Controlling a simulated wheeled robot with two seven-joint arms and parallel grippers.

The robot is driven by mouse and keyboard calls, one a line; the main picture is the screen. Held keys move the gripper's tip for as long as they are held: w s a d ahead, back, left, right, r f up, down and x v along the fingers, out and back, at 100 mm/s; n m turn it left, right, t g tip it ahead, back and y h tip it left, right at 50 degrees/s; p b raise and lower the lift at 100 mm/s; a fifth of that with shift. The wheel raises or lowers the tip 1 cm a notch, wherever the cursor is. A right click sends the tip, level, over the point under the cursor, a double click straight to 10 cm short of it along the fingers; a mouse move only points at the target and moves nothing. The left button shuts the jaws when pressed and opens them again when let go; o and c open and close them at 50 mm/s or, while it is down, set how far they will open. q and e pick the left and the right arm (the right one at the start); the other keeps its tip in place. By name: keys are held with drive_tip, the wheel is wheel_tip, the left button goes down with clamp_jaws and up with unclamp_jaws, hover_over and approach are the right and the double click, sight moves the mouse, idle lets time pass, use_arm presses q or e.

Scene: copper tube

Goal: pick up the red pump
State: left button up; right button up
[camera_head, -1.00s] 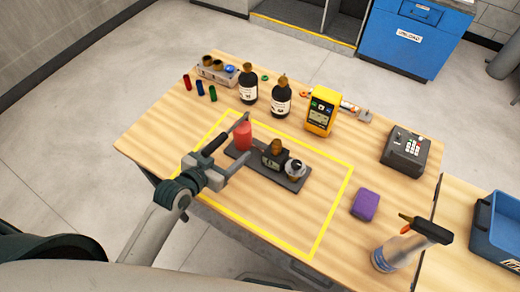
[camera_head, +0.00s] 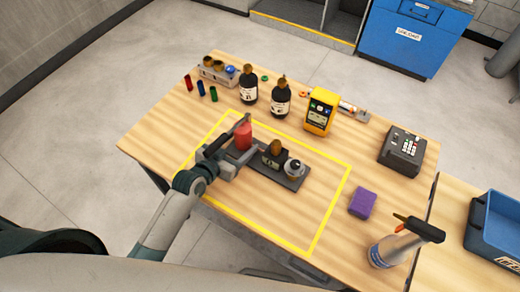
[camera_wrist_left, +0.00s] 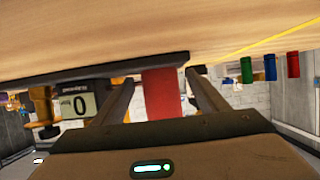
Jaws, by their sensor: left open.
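The red pump (camera_head: 243,136) stands at the left end of a dark base plate (camera_head: 292,184) on the wooden table. My left gripper (camera_head: 238,146) is open, with its fingers around the lower part of the red pump in the head view. In the left wrist view, the red pump (camera_wrist_left: 161,94) shows between the two open fingers (camera_wrist_left: 163,98), with a gap to each side. Part of the pump is hidden by the gripper. My right gripper is not in view.
Next to the pump on the plate are a small gauge (camera_head: 272,154) and a round silver part (camera_head: 294,168). Bottles (camera_head: 281,102), a yellow meter (camera_head: 320,112) and small coloured tubes (camera_head: 200,89) stand behind. A purple sponge (camera_head: 362,203) and spray bottle (camera_head: 398,246) are at right.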

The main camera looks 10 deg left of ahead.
sight(237, 137)
use_arm(q)
drive_tip(key=shift+c, duration=0.3)
clamp_jaws()
drive_tip(key=shift+w+r, duration=0.2)
drive_tip(key=shift+r, duration=0.05)
drive_tip(key=shift+r, duration=0.1)
drive_tip(key=shift+r+b, duration=0.4)
drive_tip(key=shift+r, duration=0.6)
drive_tip(key=shift+r+b, duration=0.3)
drive_tip(key=shift+r, duration=0.6)
drive_tip(key=s+d+r+b, duration=0.2)
drive_tip(key=s+d+r, duration=0.5)
drive_tip(key=s+d, duration=0.1)
drive_tip(key=shift+d+b, duration=0.25)
drive_tip(key=shift+b, duration=0.15)
drive_tip(key=shift+a, duration=0.1)
